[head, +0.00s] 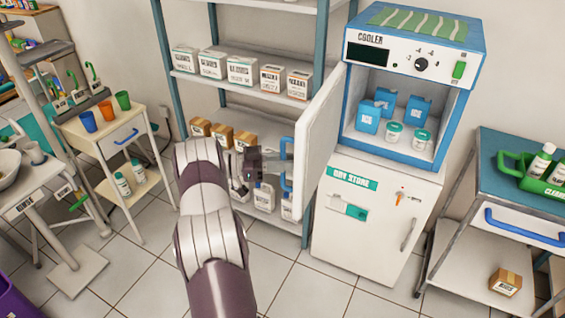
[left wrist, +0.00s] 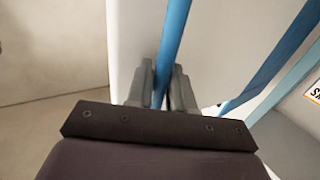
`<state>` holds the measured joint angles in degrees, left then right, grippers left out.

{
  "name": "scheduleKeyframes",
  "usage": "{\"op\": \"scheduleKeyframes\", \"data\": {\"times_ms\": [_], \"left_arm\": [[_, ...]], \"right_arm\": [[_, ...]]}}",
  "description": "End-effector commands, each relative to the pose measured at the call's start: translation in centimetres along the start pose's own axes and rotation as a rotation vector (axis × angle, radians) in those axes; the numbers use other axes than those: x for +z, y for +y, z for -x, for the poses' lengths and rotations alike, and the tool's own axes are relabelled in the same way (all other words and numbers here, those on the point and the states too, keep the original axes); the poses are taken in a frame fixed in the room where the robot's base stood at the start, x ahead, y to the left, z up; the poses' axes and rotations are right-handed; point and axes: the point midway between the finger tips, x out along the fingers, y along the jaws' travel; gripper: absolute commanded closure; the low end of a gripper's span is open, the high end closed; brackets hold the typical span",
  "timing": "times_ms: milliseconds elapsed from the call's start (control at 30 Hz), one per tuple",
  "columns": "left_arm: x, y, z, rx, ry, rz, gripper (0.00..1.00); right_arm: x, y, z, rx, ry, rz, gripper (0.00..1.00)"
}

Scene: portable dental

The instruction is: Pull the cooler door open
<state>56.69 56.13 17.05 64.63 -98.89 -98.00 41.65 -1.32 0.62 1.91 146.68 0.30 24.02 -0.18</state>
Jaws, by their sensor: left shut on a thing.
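The cooler (head: 413,65) is a white and blue cabinet at the upper right in the head view. Its white door (head: 318,130) stands swung open to the left, and the inside shows. The blue door handle (head: 286,165) is on the door's outer face. My left gripper (head: 268,163) is at this handle in the head view. In the left wrist view my left gripper (left wrist: 163,88) has its two fingers closed around the blue handle bar (left wrist: 173,40), with the white door (left wrist: 135,40) behind. My right gripper is in neither view.
Blue boxes (head: 368,117) and white tubs (head: 393,133) stand inside the cooler. It sits on a white dry store cabinet (head: 375,245). A shelf rack (head: 265,108) with boxes and bottles stands left, behind the door. A cart (head: 520,170) is at right. Tiled floor is clear in front.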

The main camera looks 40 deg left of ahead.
Motion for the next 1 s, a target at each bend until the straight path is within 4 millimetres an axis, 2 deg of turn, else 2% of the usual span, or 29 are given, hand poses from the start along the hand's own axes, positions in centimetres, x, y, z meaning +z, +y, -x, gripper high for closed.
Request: {"op": "scheduleKeyframes", "data": {"times_ms": [533, 567, 600, 867, 1000], "left_arm": [[0.1, -0.1, -0.1, -0.001, -0.002, 0.003, 1.00], [0.1, -0.1, -0.1, -0.001, -0.002, 0.003, 0.69], [0.1, -0.1, -0.1, -0.001, -0.001, 0.002, 0.62], [0.1, -0.1, 0.0, -0.001, -0.001, 0.001, 0.62], [0.1, -0.2, 1.7, -0.004, 0.000, -0.002, 0.62]], "right_arm": [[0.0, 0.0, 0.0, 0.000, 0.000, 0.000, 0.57], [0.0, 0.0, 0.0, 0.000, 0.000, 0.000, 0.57], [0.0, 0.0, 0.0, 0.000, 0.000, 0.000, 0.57], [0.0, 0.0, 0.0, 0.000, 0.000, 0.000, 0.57], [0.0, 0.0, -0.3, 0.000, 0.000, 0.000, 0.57]]}}
